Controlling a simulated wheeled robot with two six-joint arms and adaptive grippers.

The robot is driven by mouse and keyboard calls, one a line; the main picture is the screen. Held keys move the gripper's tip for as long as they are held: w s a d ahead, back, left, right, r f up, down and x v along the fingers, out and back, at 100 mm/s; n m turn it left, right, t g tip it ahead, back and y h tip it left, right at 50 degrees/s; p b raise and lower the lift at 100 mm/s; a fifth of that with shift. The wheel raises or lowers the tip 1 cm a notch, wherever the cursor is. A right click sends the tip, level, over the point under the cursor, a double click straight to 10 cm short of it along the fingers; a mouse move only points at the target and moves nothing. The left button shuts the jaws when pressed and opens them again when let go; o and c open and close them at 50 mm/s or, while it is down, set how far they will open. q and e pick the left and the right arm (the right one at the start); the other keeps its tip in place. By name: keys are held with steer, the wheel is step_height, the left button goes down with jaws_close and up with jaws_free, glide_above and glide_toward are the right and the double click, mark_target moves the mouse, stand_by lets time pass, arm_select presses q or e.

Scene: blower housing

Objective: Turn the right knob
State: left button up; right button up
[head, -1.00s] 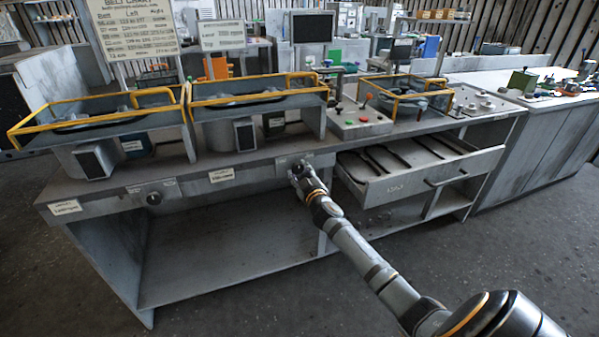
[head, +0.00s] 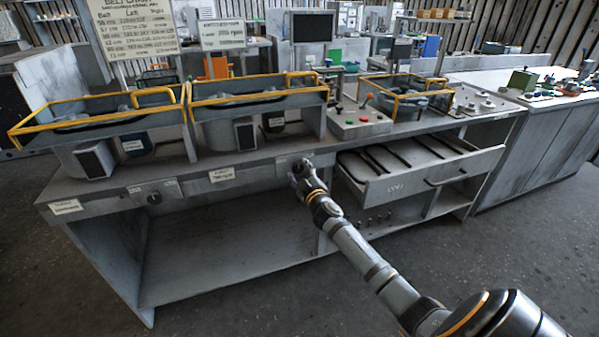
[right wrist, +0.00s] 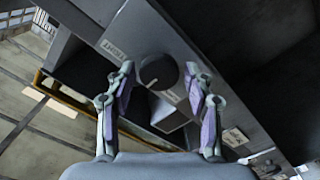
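The right knob (right wrist: 159,73) is a dark round dial with a light pointer mark on the grey bench front. In the right wrist view it sits between the two fingertips of my right gripper (right wrist: 160,68). The fingers are apart, with a visible gap on each side of the knob. In the head view my right gripper (head: 303,170) is at the bench's front panel and hides most of the knob. The left knob (head: 154,198) is on the same panel, further left. My left gripper is not in view.
An open drawer (head: 395,190) with dark tools juts out just right of my gripper. Yellow-railed blower housings (head: 258,98) stand on the bench above. Paper labels (head: 222,175) are on the front panel. The lower shelf (head: 215,264) is bare.

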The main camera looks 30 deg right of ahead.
steer(key=shift+o, duration=0.3)
steer(key=v, duration=1.2)
